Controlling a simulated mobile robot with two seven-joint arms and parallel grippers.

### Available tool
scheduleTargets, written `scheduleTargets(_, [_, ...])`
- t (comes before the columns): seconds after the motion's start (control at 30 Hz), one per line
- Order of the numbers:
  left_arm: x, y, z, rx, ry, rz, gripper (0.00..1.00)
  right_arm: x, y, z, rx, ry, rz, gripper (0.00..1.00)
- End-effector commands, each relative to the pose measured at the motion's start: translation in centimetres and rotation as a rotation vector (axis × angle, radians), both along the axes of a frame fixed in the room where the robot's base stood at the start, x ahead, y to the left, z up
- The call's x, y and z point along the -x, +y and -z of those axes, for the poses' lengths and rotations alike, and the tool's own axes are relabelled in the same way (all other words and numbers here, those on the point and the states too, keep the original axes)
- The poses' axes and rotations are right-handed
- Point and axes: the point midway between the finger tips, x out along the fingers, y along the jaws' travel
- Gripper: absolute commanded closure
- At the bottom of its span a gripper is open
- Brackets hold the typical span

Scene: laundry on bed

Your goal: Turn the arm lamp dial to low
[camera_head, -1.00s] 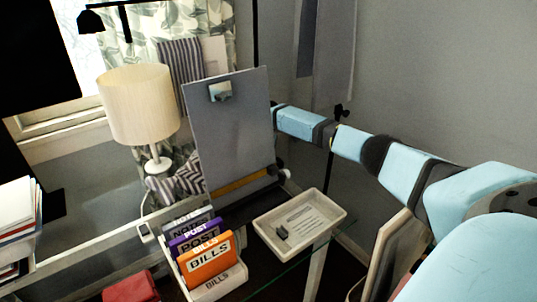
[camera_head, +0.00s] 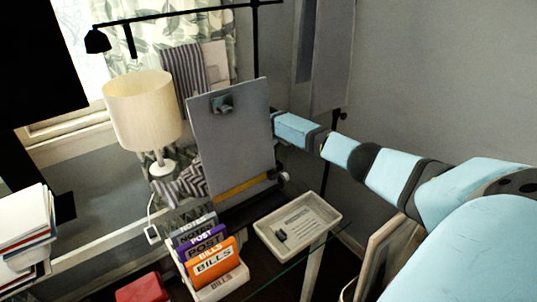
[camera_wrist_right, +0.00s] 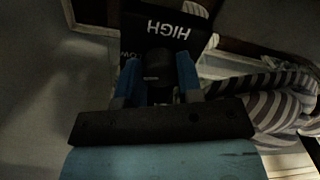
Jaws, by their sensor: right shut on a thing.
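The black arm lamp (camera_head: 97,41) hangs from a thin black bar at the upper left of the head view. In the right wrist view a black dial (camera_wrist_right: 157,62) stands in front of a black panel (camera_wrist_right: 176,28). The panel has upside-down white "HIGH" lettering, and other lettering at its left is partly hidden. My right gripper (camera_wrist_right: 158,80) is shut on the dial, with one blue finger on each side. In the head view my right arm reaches in from the right, and its gripper is hidden behind the grey clipboard (camera_head: 230,145). My left gripper is not in view.
A cream-shaded table lamp (camera_head: 143,110) stands left of the clipboard. A file holder (camera_head: 222,285) with an orange "BILLS" folder and a white tray (camera_head: 300,228) sit in front. Striped cloth (camera_wrist_right: 275,100) lies close to the right of my right gripper. Papers (camera_head: 25,225) are stacked at left.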

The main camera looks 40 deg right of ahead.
Motion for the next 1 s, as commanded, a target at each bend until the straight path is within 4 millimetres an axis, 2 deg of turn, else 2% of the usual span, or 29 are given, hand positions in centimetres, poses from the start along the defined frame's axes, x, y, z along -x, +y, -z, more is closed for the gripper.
scheduleTargets(0.13, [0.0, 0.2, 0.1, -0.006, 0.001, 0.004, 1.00, -0.1, 0.0, -0.1, 0.000, -0.003, -0.001, 0.90])
scheduleTargets(0.17, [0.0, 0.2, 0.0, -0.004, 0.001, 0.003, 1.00, -0.1, 0.0, -0.1, 0.000, -0.003, -0.001, 0.62])
scheduleTargets(0.2, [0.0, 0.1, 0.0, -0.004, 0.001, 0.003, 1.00, -0.1, 0.0, -0.1, 0.000, -0.003, -0.002, 0.53])
scheduleTargets(0.27, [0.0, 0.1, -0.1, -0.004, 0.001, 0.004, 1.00, -0.1, 0.0, -0.1, 0.000, -0.002, -0.002, 0.41])
scheduleTargets(0.53, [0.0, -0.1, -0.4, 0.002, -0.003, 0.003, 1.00, 0.0, 0.0, -0.1, 0.000, -0.002, -0.002, 0.41])
scheduleTargets(0.67, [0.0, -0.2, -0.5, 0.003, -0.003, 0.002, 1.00, -0.1, -0.1, -1.1, 0.000, -0.004, -0.003, 0.41])
scheduleTargets(0.77, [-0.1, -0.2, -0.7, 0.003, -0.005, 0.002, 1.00, -0.1, -0.1, -2.7, 0.001, -0.004, -0.003, 0.41])
scheduleTargets(1.0, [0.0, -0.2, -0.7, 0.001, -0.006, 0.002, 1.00, -0.2, -0.2, -8.3, 0.000, -0.006, -0.003, 0.41])
